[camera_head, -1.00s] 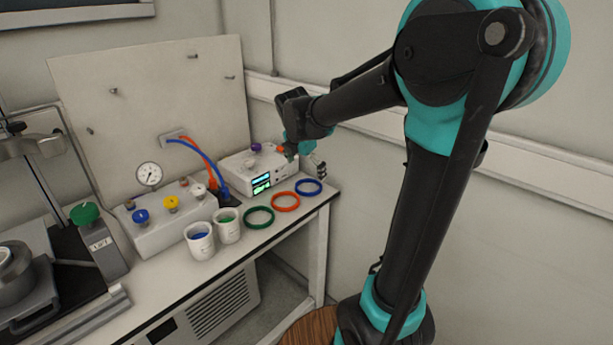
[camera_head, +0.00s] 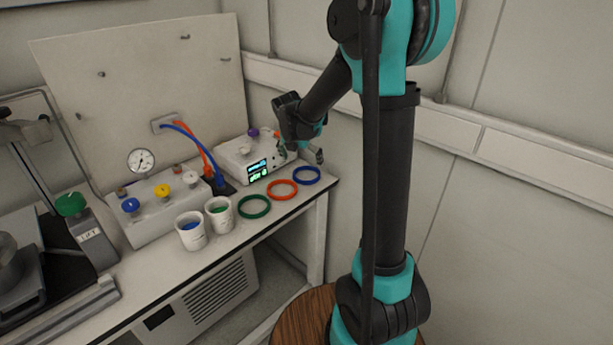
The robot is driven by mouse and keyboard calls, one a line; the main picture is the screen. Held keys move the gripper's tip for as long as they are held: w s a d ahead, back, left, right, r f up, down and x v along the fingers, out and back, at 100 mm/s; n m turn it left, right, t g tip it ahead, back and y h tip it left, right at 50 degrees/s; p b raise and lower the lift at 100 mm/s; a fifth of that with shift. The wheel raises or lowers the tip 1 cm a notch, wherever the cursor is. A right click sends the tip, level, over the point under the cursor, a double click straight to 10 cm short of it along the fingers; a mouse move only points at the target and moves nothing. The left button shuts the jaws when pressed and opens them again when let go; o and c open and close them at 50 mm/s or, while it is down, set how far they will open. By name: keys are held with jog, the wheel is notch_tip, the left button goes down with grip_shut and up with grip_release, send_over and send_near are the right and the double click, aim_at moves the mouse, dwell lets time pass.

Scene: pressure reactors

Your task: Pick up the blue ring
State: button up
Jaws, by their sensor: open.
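The blue ring (camera_head: 306,176) lies flat on the white bench top near its right end, rightmost in a row of rings. My gripper (camera_head: 301,157) is open and empty. In the picture its fingers show just above the blue ring, pointing down, apart from it. The exact height over the bench is hard to tell from this view.
An orange ring (camera_head: 282,190) and a green ring (camera_head: 254,206) lie left of the blue one. Two white cups (camera_head: 191,231) stand further left. A white box with a display (camera_head: 248,160) is close behind the rings. The bench's right edge is near.

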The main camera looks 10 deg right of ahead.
aim_at(307, 176)
jog(key=shift+x, duration=3.1)
jog(key=shift+s+d, duration=0.1)
jog(key=shift+d, duration=0.05)
jog(key=shift+c, duration=0.2)
jog(key=c, duration=0.8)
